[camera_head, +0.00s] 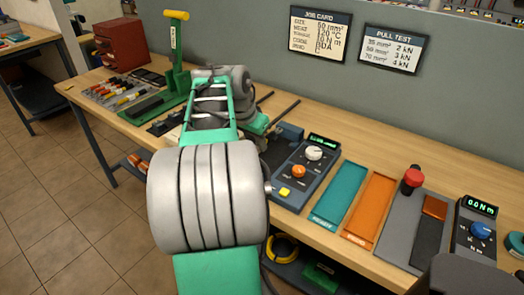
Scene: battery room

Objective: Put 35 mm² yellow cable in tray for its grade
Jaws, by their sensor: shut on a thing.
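My arm fills the middle of the view, and its far end bends down over the bench. My gripper's fingers are hidden behind my own arm links, so I see neither them nor anything between them. Several short cables with red, yellow and dark parts (122,92) lie in a row at the bench's left. I cannot read their grades or pick out the 35 mm² one. A teal tray (337,193) and an orange tray (369,206) lie side by side on the bench, right of my arm.
A control box (305,170) with knobs stands left of the trays. A red-knobbed device (411,182) and a torque meter (477,228) stand to their right. A yellow coil (283,248) lies below the bench.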

